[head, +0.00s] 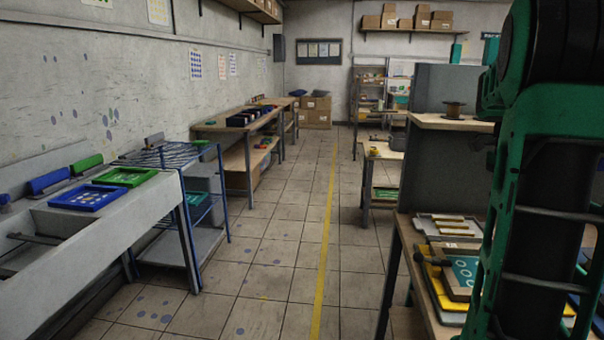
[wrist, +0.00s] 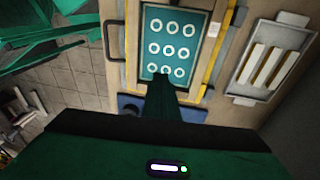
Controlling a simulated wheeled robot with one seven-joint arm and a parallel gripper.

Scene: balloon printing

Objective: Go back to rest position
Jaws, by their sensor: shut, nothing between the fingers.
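My gripper (wrist: 162,84) shows in the wrist view. Its dark fingers are together with nothing between them, over the lower edge of a teal panel (wrist: 172,45) with rows of white rings. The panel lies in a wooden frame (wrist: 132,50) with a dark handle on its left side. In the head view, part of the same teal panel (head: 463,270) shows on the right-hand bench, partly hidden behind my green and black arm. My gripper is outside the head view.
A grey tray (head: 427,227) with pale bars lies on the right bench. A long sink counter (head: 107,218) with a blue frame (head: 60,200) and green frame (head: 152,176) stands left. A blue rack (head: 188,250) stands beside it. The tiled aisle (head: 290,233) between is clear.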

